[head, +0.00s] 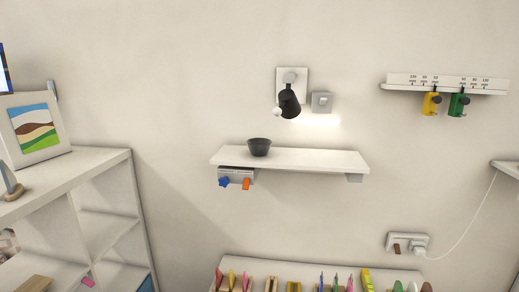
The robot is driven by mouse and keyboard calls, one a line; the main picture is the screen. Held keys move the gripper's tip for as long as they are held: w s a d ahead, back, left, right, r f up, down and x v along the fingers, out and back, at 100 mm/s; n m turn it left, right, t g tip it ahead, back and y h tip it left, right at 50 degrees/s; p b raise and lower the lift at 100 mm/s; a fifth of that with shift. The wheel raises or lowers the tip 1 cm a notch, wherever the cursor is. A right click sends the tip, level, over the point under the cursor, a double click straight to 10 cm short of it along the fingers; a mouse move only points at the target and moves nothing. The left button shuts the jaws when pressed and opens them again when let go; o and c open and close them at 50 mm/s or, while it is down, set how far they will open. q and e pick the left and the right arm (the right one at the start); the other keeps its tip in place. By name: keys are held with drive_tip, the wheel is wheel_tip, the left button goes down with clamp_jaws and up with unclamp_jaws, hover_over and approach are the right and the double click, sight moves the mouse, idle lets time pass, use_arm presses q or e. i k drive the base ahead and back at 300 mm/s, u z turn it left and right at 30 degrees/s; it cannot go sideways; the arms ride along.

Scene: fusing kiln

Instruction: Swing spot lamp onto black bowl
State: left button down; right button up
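The black spot lamp (289,102) is mounted on a white wall plate (291,76) in the upper middle of the head view. A bright patch of light lies on the wall to the lamp's lower right. The black bowl (259,147) stands upright on the left part of a white wall shelf (315,158), below and left of the lamp. The bowl lies outside the bright patch. Neither of my grippers shows in the view.
A switch (322,102) sits right of the lamp. Blue and orange items hang under the shelf's left end. A ruled rail (448,84) with yellow (431,104) and green clamps is at right. A white shelf unit (75,200) stands left. Several coloured items fill a rack (310,276) below.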

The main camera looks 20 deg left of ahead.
sight(289, 108)
drive_tip(key=u, duration=0.5)
drive_tip(key=k, duration=1.1)
drive_tip(key=z, duration=0.55)
drive_tip(key=i, duration=1.55)
drive_tip(key=u, duration=0.65)
